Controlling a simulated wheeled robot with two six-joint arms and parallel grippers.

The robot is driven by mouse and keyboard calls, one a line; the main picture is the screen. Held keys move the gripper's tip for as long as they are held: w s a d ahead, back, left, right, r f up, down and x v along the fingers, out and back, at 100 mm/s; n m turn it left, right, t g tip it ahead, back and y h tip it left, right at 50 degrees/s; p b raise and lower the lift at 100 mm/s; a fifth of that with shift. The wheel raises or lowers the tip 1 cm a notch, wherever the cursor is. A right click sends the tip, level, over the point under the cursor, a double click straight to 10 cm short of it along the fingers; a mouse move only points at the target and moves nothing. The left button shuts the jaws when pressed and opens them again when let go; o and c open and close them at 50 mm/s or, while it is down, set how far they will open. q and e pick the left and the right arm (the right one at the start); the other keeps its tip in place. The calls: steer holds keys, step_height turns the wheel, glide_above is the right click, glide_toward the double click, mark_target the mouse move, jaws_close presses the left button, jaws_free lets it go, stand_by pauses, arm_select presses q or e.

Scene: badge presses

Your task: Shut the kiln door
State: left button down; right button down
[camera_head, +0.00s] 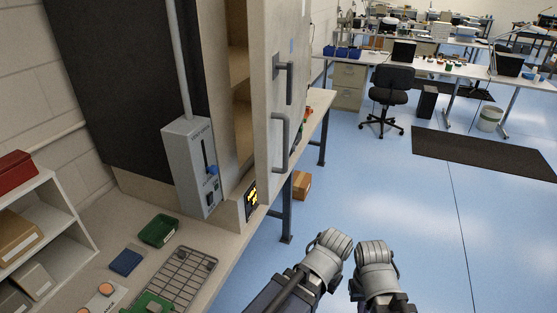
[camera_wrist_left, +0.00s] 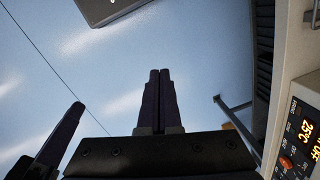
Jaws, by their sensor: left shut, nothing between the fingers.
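The kiln is a pale cabinet (camera_head: 240,20) at the upper middle of the head view, with a shelved opening showing. Its pale door (camera_head: 265,90) stands open, swung out toward the aisle, with grey bar handles (camera_head: 280,140) on its face. A lit display (camera_head: 252,198) sits below the opening; a panel reading 25°C shows at the right of the left wrist view (camera_wrist_left: 305,135). My left gripper (camera_wrist_left: 159,72) is shut and empty, over the floor and apart from the door. My right arm's end (camera_head: 375,268) is beside it; its fingers are hidden in the head view.
A grey control box (camera_head: 190,160) stands left of the kiln on the bench. A wire rack (camera_head: 180,278), green tray (camera_head: 158,230) and blue pad (camera_head: 126,262) lie nearby. A cardboard box (camera_head: 301,185) is on the floor. Blue floor (camera_head: 400,200) right of the bench is clear.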

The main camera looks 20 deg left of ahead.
arm_select(q)
steer(key=w+a+r+n+p, duration=0.1)
steer(key=w+a+r+p, duration=0.15)
steer(key=r+p, duration=0.6)
steer(key=w+a+r+n+t+h+p, duration=0.1)
steer(key=a+r+p, duration=0.3)
steer(key=r+p, duration=0.45)
steer(key=w+a+r+n+p, duration=0.2)
steer(key=a+r+p, duration=0.2)
steer(key=r+p, duration=0.45)
steer(key=w+r+n+t+y, duration=0.1)
steer(key=w+r+y, duration=0.1)
steer(key=w, duration=0.7)
steer(key=w+a+r+n+t+y+b, duration=0.1)
steer(key=w+y, duration=0.3)
steer(key=w, duration=0.5)
steer(key=shift+r+t, duration=0.45)
steer(key=shift+t, duration=0.15)
steer(key=shift+f, duration=0.15)
